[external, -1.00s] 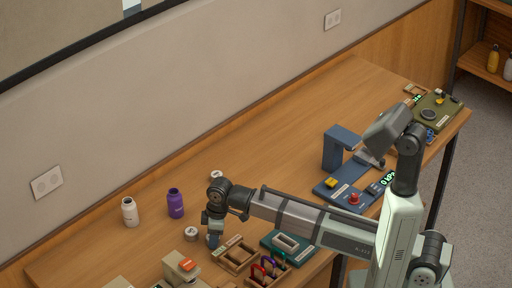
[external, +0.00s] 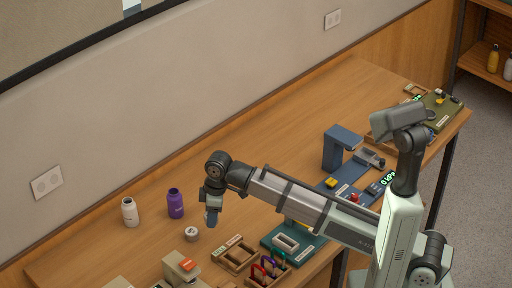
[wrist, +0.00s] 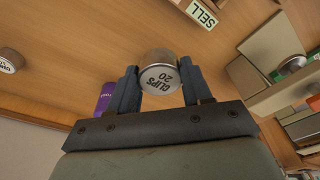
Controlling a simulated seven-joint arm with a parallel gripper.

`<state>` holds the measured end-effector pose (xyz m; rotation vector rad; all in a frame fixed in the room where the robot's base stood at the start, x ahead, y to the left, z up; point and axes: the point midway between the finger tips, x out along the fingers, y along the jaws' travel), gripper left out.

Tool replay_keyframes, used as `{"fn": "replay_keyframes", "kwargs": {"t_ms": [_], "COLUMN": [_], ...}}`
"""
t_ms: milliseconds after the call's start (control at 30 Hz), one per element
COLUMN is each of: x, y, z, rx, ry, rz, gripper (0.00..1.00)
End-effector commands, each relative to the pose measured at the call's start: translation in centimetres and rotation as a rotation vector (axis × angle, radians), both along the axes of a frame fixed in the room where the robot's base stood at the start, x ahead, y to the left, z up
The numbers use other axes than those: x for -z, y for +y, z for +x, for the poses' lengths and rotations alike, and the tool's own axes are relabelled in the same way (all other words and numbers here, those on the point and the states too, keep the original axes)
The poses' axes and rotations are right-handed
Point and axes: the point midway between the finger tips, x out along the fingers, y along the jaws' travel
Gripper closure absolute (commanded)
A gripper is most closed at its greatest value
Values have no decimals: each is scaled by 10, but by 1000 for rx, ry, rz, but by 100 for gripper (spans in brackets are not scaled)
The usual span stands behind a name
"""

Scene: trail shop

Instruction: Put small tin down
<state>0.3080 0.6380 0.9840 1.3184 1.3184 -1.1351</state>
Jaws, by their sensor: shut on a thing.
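My gripper (external: 211,222) is above the table toward its near left part, fingers pointing down. In the wrist view my gripper (wrist: 158,88) is shut on a small round tin (wrist: 160,75), whose pale lid reads "CLIPS 20". The tin sits between the two fingertips. One loose tin (wrist: 10,61) also shows at the left edge of the wrist view.
A purple bottle (external: 175,203) and a white bottle (external: 130,212) stand left of my gripper. A wooden tray (external: 236,256) with labels, a carabiner rack (external: 268,272) and a teal device (external: 285,243) lie to the right. A blue press (external: 341,148) stands farther back. The table's back middle is clear.

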Motion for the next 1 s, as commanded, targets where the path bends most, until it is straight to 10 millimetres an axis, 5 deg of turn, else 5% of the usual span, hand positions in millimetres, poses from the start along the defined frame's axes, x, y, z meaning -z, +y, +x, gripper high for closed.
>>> {"fn": "replay_keyframes", "kwargs": {"t_ms": [267,1000], "x": [0,7], "y": [-16,-146], "z": [36,239], "rx": [57,406], "ry": [-1,-1], "rz": [0,1], "gripper": [86,86]}}
